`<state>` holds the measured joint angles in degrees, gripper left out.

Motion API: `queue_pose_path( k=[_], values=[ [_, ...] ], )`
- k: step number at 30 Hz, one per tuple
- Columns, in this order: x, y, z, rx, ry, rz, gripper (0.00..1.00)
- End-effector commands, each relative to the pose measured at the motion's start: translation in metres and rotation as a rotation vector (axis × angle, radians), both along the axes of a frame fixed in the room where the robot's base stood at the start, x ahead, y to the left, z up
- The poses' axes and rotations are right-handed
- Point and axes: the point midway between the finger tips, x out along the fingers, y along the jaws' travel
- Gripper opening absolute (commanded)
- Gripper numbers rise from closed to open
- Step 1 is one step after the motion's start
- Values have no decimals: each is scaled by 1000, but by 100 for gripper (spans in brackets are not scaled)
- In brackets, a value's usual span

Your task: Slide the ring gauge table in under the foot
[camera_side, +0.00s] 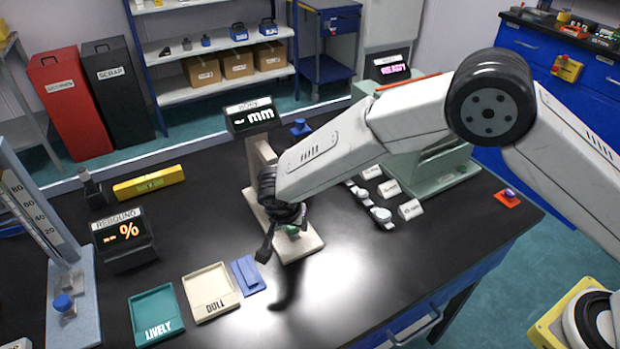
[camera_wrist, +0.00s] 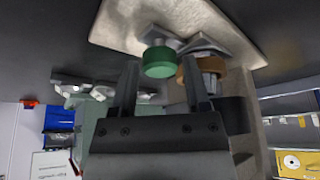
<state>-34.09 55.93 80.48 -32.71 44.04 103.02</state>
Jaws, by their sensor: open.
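The thickness gauge has a cream base (camera_side: 297,247) and a lit mm display (camera_side: 251,115). In the wrist view its base (camera_wrist: 120,22) fills the top. A green round piece (camera_wrist: 160,62) sits on a grey metal part (camera_wrist: 152,33) over that base; I take this as the gauge table. A brass-coloured round piece with a pale metal cylinder (camera_wrist: 212,64), apparently the foot, is just to its right. My gripper (camera_wrist: 160,80) is open, with the green piece showing between its fingertips. In the side view my gripper (camera_side: 283,235) is low over the base and hides most of this. Contact cannot be told.
A blue flat piece (camera_side: 248,275), a DULL tray (camera_side: 211,292) and a LIVELY tray (camera_side: 157,315) lie in front left. Small labelled blocks and metal pieces (camera_side: 381,215) lie to the right, before a green machine (camera_side: 440,175).

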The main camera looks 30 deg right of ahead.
Motion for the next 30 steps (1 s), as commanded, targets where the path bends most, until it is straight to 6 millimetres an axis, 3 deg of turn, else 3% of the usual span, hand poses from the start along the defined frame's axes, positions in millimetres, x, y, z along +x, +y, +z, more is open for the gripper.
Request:
queue_pose_path(
  k=[3, 9, 30],
  values=[
    [0, 0, 0, 0, 0, 0, 60],
    [0, 0, 0, 0, 0, 0, 0],
    [0, 1, 1, 1, -1, 0, 0]
  ],
)
